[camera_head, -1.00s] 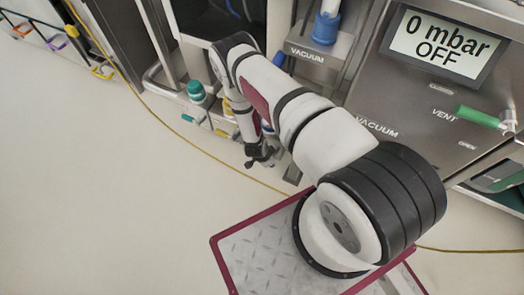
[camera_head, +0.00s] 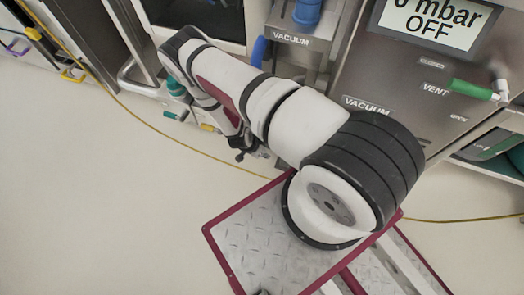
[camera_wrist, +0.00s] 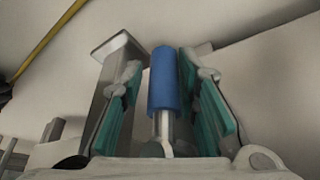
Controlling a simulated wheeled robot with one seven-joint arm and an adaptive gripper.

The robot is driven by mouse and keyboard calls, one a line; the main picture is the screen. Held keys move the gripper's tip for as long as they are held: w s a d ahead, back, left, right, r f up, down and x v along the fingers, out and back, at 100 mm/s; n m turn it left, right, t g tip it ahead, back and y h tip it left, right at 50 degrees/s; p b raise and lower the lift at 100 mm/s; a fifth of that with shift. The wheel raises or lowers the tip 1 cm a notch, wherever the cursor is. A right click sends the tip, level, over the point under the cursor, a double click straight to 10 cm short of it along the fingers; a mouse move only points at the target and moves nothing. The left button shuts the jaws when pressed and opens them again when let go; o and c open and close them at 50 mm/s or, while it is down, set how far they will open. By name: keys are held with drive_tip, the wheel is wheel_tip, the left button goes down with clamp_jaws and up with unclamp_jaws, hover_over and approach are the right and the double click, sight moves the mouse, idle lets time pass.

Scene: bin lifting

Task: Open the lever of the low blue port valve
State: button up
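A blue lever handle (camera_wrist: 163,82) on a pale metal stem stands between the teal-padded fingers of my gripper (camera_wrist: 160,70) in the wrist view. The fingers are apart, one on each side of it. The right finger looks very near the handle, with a wider gap on the left; I cannot tell whether either touches. In the head view my gripper (camera_head: 243,153) is low in front of the machine, mostly hidden by my arm. The low blue valve lever is hidden there.
Another blue handle (camera_head: 259,52) and a blue fitting (camera_head: 306,13) are higher up by the VACUUM label. A green VENT handle (camera_head: 472,89) is on the steel panel (camera_head: 400,85). A green-capped item (camera_head: 177,86) stands left of my arm. A yellow cable (camera_head: 150,125) crosses the open floor.

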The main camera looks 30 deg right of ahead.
drive_tip(key=shift+a, duration=0.1)
drive_tip(key=shift+w+a+r, duration=0.15)
drive_tip(key=shift+a+r, duration=0.1)
drive_tip(key=shift+r, duration=0.15)
drive_tip(key=v, duration=1.1)
